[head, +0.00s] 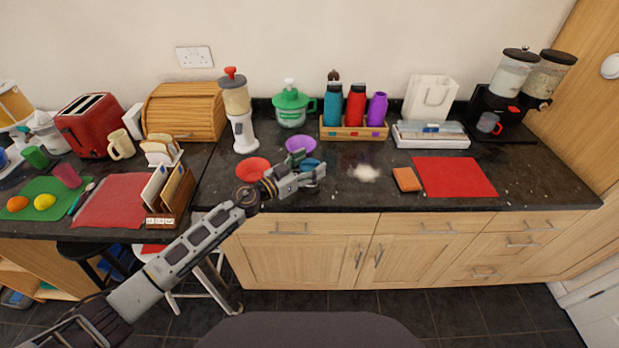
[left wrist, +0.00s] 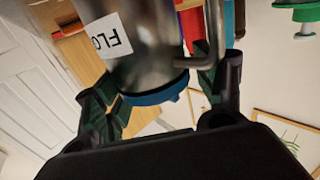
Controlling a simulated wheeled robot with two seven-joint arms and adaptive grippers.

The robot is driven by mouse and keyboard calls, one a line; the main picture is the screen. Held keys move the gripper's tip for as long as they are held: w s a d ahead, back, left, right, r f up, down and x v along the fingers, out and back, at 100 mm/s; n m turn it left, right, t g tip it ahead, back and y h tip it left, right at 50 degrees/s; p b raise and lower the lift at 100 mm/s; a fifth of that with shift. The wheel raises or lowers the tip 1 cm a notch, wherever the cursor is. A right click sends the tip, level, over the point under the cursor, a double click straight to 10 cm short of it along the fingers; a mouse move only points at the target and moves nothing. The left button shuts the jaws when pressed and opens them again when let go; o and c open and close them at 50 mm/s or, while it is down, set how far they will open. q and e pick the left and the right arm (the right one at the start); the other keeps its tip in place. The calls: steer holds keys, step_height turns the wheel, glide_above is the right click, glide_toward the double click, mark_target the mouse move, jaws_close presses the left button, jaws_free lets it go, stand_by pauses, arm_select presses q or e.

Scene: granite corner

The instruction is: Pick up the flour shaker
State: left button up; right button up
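The flour shaker (left wrist: 140,45) is a grey metal canister with a white label, partly readable as "FLO", a blue rim and a bent metal handle. It fills the upper middle of the left wrist view, tilted there. My left gripper (left wrist: 158,95) has its fingers spread on either side of the shaker. Some background shows between the body and the right-hand finger; firm contact is not visible. In the head view my left gripper (head: 310,179) is over the front of the counter, where the shaker is hard to tell apart from it. My right gripper is not in view.
A red bowl (head: 253,168), a purple bowl (head: 301,144) and a blue bowl-like item (head: 309,165) are close to the gripper. White powder (head: 363,172), a sponge (head: 406,180) and a red mat (head: 455,177) lie to the right. A bottle crate (head: 353,134) stands behind.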

arm_select(q)
steer(key=shift+f, duration=0.1)
steer(key=c, duration=1)
steer(key=shift+r+p, duration=0.5)
steer(key=shift+r, duration=0.35)
step_height(320, 180, up, 6)
steer(key=p, duration=0.3)
steer(key=shift+p, duration=0.3)
steer(key=shift+r+p, duration=0.6)
steer(key=shift+r, duration=0.65)
